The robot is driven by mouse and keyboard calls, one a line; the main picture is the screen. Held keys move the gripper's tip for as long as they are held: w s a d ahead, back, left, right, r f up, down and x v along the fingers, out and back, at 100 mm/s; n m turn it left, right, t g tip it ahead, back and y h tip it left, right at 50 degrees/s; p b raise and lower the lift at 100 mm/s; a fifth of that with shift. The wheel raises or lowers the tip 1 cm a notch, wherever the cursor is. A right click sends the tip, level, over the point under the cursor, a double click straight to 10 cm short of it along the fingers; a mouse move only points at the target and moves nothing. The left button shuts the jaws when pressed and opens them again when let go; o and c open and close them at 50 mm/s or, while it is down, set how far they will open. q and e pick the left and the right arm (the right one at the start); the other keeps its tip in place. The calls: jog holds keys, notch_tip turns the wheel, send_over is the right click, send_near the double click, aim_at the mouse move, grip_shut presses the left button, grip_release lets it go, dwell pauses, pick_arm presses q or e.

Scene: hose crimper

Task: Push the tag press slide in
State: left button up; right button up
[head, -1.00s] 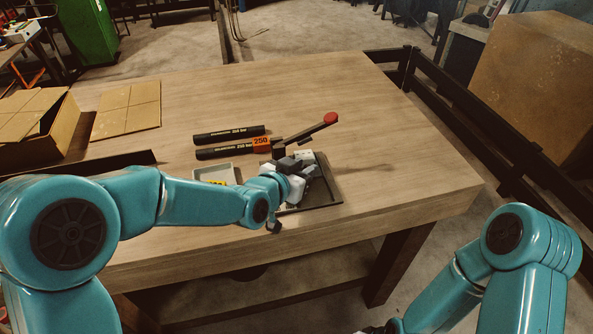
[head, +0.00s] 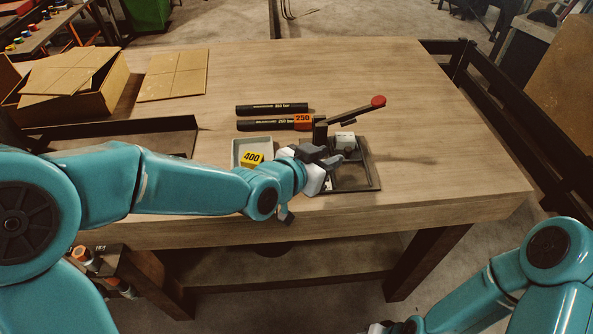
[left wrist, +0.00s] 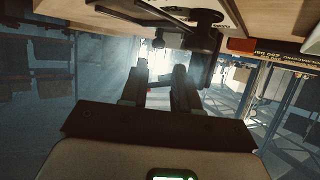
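The tag press has a dark upright body (head: 320,133) and a lever with a red knob (head: 378,101), and stands at the back of a dark tray (head: 362,187). A pale block (head: 345,140) sits beside the body; I cannot tell whether it is the slide. My left gripper (head: 337,161) is just in front of the press, over the tray, and hides part of it. In the left wrist view its two fingers (left wrist: 158,85) stand apart with an empty gap, close to dark press parts (left wrist: 203,38). My right gripper (head: 384,328) barely shows at the bottom edge.
A grey bin (head: 236,153) with a yellow 400 tag (head: 252,159) stands left of the press. Two black hoses (head: 272,109) lie behind, the nearer with an orange 250 tag (head: 303,121). An open carton (head: 70,80) is at the back left. The table's right side is clear.

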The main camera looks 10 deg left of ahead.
pick_arm(q)
jog(key=b+v, duration=0.1)
jog(key=v, duration=0.8)
jog(key=shift+s, duration=0.15)
dwell(0.4)
jog(key=shift+a+r, duration=0.1)
dwell(0.5)
